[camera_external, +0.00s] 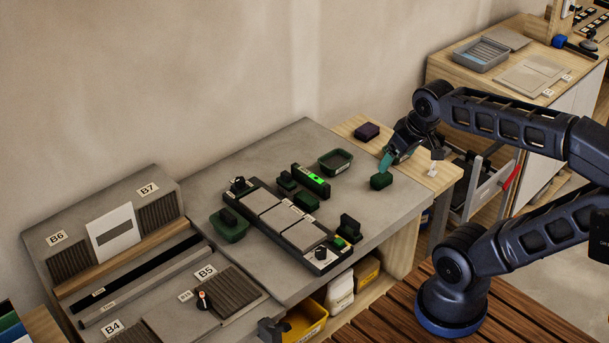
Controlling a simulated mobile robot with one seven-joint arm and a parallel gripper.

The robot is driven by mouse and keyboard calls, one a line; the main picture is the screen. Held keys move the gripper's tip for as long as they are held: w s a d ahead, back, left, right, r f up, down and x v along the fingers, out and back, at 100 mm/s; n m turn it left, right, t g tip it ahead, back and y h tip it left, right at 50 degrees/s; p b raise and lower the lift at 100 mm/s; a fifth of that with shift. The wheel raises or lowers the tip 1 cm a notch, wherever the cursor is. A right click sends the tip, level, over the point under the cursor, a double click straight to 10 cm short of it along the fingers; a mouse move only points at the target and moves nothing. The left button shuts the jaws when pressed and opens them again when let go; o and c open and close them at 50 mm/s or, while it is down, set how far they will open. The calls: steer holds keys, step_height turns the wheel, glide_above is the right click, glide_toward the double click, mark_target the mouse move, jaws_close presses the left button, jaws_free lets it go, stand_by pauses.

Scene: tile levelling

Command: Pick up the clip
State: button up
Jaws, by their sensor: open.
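A small dark green block (381,181) stands on the worktop just below the fingertips. I cannot tell whether they touch. A small white piece (433,170) is on the wooden strip to the right.
A black frame with grey tiles (285,221) lies mid-worktop. Around it are a green level (311,180), a dark tray (335,162), a green tub (229,226) and a green-black tool (348,229). The front right worktop is clear.

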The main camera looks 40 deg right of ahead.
steer(key=c, duration=1.2)
steer(key=m+g+h, duration=0.3)
steer(key=m+g, duration=0.1)
steer(key=m, duration=1.1)
glide_toward(434, 163)
steer(key=shift+x, duration=5.3)
